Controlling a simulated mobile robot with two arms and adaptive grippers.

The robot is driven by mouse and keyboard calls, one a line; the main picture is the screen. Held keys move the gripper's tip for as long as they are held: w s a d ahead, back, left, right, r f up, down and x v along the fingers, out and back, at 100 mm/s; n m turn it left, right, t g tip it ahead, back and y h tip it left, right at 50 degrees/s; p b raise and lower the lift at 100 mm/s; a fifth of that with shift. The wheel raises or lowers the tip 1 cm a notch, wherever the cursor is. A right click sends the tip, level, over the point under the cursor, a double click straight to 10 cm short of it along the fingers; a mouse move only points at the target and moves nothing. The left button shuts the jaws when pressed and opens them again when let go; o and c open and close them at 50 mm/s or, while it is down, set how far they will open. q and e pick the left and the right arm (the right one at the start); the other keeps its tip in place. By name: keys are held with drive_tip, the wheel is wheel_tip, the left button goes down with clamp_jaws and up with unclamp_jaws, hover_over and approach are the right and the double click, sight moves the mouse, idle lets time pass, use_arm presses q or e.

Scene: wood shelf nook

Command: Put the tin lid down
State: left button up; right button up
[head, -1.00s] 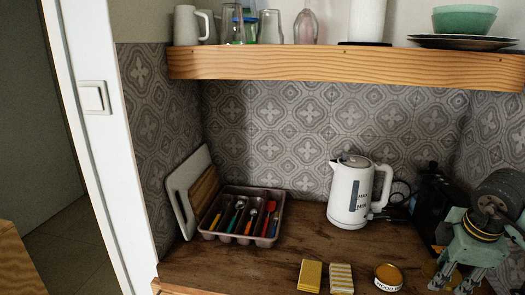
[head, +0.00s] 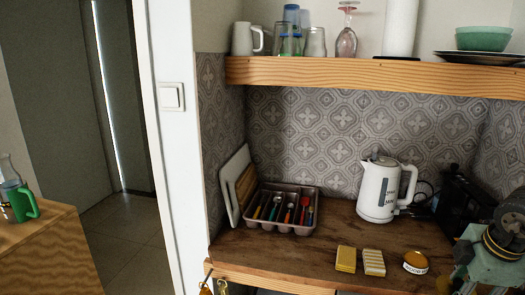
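A low round tin (head: 415,262) with a white label and an amber-gold top stands on the wooden counter (head: 300,252), near its front right. I cannot tell whether that top is a lid or the tin's contents. No separate tin lid shows clearly. My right gripper (head: 464,284), mint green and dark, comes in at the lower right, just right of the tin. Its fingers are mostly cut off by the bottom edge, so what is between them is hidden. My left gripper is not in view.
A yellow sponge (head: 346,259) and a striped one (head: 373,262) lie left of the tin. A white kettle (head: 380,193), a cutlery tray (head: 282,208) and leaning boards (head: 236,184) stand behind. The counter's front left is clear. A shelf (head: 370,75) hangs above.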

drive_tip(key=shift+w+f+n, duration=0.2)
drive_tip(key=shift+f+n, duration=0.15)
drive_tip(key=shift+n, duration=0.05)
drive_tip(key=n, duration=0.1)
drive_tip(key=a+f+n+y, duration=0.1)
drive_tip(key=shift+w+a+n, duration=0.1)
drive_tip(key=shift+a+n, duration=0.15)
drive_tip(key=shift+n, duration=0.15)
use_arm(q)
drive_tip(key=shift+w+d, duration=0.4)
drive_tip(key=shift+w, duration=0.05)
use_arm(e)
drive_tip(key=s+a+f+m+g+h, duration=0.1)
drive_tip(key=s+a+f+m, duration=0.1)
drive_tip(key=s+a+m, duration=0.3)
drive_tip(key=s+a+f+m+g+h, duration=0.2)
drive_tip(key=s+a+m, duration=0.4)
drive_tip(key=a+m, duration=0.7)
drive_tip(key=a+f, duration=0.1)
drive_tip(key=a, duration=0.1)
drive_tip(key=shift+s+a+f, duration=0.15)
drive_tip(key=shift+s+a, duration=0.05)
drive_tip(key=shift+a, duration=0.1)
drive_tip(key=shift+c, duration=0.2)
